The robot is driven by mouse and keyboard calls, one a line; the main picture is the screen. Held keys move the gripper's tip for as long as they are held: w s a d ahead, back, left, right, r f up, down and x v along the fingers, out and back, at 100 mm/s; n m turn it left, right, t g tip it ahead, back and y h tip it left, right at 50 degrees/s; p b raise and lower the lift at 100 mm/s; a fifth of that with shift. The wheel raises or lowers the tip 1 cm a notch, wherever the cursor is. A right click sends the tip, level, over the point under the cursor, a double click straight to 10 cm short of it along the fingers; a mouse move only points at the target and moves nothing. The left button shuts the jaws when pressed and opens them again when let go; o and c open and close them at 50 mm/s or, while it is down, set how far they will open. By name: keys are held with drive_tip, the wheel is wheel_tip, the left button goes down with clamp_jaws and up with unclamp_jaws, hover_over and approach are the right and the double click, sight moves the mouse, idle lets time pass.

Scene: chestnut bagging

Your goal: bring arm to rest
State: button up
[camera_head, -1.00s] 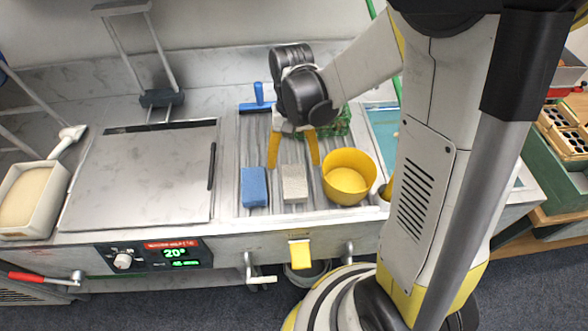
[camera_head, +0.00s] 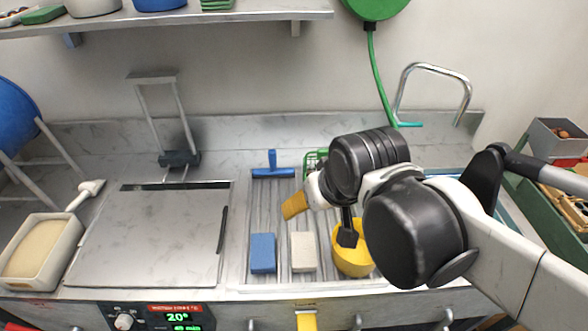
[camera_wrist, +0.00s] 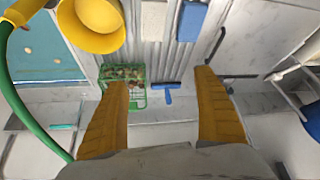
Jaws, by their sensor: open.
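My gripper (camera_wrist: 163,105) shows in the wrist view with its two yellow-brown fingers wide apart and nothing between them. In the head view one finger of my gripper (camera_head: 295,205) shows above the ribbed drainboard, left of the yellow bowl. My arm folds in from the right and hides part of the bowl and the sink area. The fingers appear raised clear of the counter.
On the drainboard stand a blue sponge (camera_head: 262,253), a pale sponge (camera_head: 303,252) and a yellow bowl (camera_head: 348,258). Behind are a blue squeegee (camera_head: 272,170) and a green basket (camera_wrist: 124,82) of chestnuts. A green hose (camera_head: 383,80) hangs behind. A shelf (camera_head: 250,14) runs above.

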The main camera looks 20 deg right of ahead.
drive_tip(key=shift+s+r+n+t, duration=0.35)
drive_tip(key=shift+s+t, duration=0.15)
drive_tip(key=shift+t, duration=0.2)
